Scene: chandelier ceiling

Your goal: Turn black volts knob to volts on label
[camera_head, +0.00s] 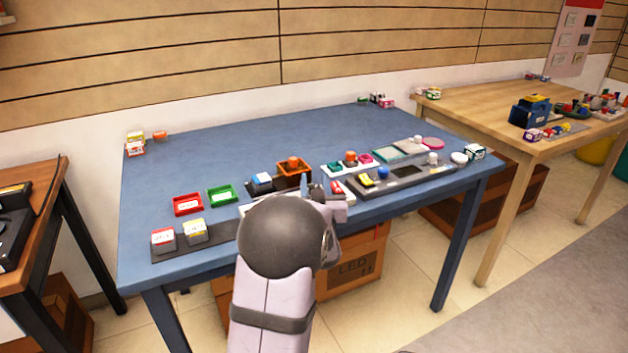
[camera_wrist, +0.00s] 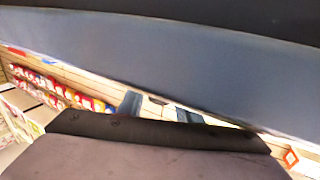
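I cannot pick out a black volts knob or its volts on label for certain; the lettering is too small in the head view. A dark grey panel (camera_head: 432,173) lies near the table's front right edge, with a yellow part, a blue knob (camera_head: 383,172), a dark rectangle and a pale knob (camera_head: 433,158) on it. My gripper (camera_head: 335,190) is near the front edge, left of this panel, and my arm hides part of the table. In the wrist view the two fingertips (camera_wrist: 158,108) stand apart with nothing between them.
On the blue table (camera_head: 290,137) are a red tray (camera_head: 187,205), a green tray (camera_head: 222,194), an orange box (camera_head: 293,172) and two blocks on a dark base (camera_head: 220,240) at front left. The table's back middle is clear. A wooden table (camera_head: 470,105) stands to the right.

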